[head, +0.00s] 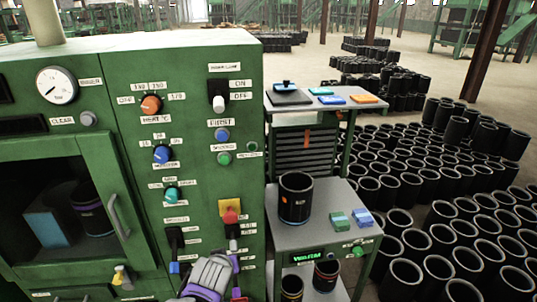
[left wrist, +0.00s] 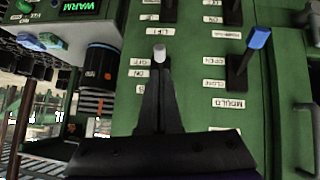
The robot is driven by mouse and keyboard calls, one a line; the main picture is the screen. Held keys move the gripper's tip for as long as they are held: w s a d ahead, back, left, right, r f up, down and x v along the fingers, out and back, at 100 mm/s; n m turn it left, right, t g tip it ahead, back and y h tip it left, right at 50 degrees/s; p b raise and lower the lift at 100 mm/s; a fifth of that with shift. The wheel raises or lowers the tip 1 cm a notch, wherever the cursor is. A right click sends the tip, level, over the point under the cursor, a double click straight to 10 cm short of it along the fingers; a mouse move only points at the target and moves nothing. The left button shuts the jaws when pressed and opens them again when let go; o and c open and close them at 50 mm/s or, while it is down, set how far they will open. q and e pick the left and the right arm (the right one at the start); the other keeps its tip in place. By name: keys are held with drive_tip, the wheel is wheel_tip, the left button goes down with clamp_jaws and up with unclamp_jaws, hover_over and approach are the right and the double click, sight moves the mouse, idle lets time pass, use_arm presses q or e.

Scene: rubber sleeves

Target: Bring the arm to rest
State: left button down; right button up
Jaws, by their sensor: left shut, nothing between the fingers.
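My left gripper (left wrist: 158,72) is shut and empty in the left wrist view, its two dark fingers together. The fingertips point at the green panel (left wrist: 205,80), close to a white-tipped lever (left wrist: 159,50); I cannot tell whether they touch it. A blue-tipped lever (left wrist: 258,40) stands to the right, above a MOULD label. In the head view my grey left arm end (head: 210,275) with purple bands is at the bottom, in front of the green machine (head: 190,60); its fingertips are hard to make out. My right gripper is in neither view.
Right of the machine, a grey side table (head: 325,222) holds a black sleeve (head: 296,198) and small green and blue blocks, with more sleeves beneath. Behind it is a tool trolley (head: 305,150). Many black sleeves (head: 400,190) crowd the floor. An oven door handle (head: 118,215) juts out at left.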

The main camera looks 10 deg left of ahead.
use_arm(q)
drive_tip(key=s+f+m+g, duration=0.1)
drive_tip(key=s+f+m, duration=0.1)
drive_tip(key=s, duration=0.8)
drive_tip(key=s+a+f+m+g+h, duration=0.1)
drive_tip(key=s+f+g, duration=0.1)
drive_tip(key=s, duration=0.9)
drive_tip(key=shift+f+m+g, duration=0.15)
drive_tip(key=shift+m+g, duration=0.15)
drive_tip(key=shift+m, duration=0.1)
drive_tip(key=shift+s+a, duration=0.1)
drive_tip(key=shift+a, duration=0.05)
